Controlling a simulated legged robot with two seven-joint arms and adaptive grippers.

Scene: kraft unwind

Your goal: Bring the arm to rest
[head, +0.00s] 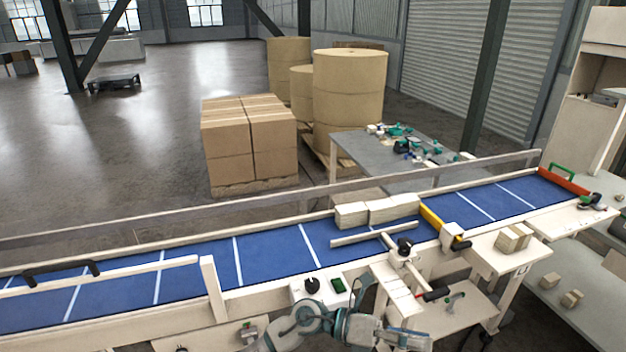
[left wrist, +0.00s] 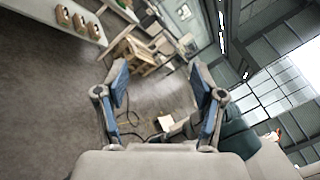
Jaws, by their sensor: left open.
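My left arm (head: 318,322) comes in at the bottom centre of the head view, in front of the conveyor. Its far end reaches toward the right, and the hand there is cut off by the lower edge. In the left wrist view my left gripper (left wrist: 159,75) has its two blue-padded fingers spread wide apart, with nothing between them. The grey floor and wooden furniture show beyond the fingers, some way off. My right gripper is not in view.
A blue conveyor (head: 270,258) runs across the head view, with pale blocks (head: 377,211) by a yellow bar (head: 431,217). A black-handled lever (head: 408,262) and a control box (head: 322,288) stand close to my arm. Stacked cartons (head: 249,143) and large rolls (head: 349,100) stand behind.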

